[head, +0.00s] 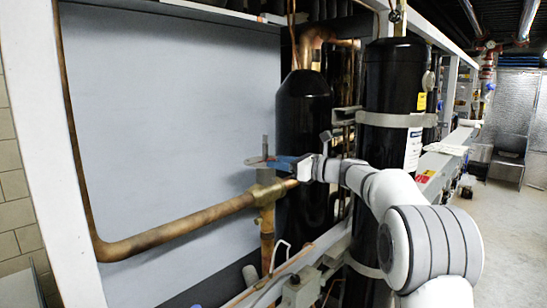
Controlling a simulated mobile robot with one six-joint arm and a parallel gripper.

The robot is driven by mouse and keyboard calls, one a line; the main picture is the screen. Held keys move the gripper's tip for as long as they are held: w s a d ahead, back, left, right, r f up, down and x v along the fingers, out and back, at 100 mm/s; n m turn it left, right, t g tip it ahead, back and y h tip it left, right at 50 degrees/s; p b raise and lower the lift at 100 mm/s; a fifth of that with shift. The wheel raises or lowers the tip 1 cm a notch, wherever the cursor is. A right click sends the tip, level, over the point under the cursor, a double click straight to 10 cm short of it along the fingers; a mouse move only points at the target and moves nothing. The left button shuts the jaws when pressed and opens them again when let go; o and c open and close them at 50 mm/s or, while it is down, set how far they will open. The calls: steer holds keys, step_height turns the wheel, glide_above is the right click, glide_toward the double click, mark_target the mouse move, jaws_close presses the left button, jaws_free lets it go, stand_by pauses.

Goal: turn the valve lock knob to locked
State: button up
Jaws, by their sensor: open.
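A brass valve body (266,193) sits where the thick copper pipe meets a vertical copper pipe. A short grey upright piece (265,146) stands above it. A flat blue and grey piece (283,162) lies level just above the valve; I cannot tell whether it is the valve's handle or part of my gripper. My gripper (296,167) is at the end of my white arm, coming from the right, close to the valve top. It is open, with nothing clearly held. The lock knob itself is too small to make out, and so is its setting.
A black cylinder (303,110) stands behind my gripper, and a larger black cylinder (394,80) stands nearer on the right. The copper pipe (180,218) runs left below the gripper. A pale panel (170,100) is behind. Open floor (510,210) lies at right.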

steer(key=shift+p+x, duration=0.5)
steer(key=shift+x, duration=1.35)
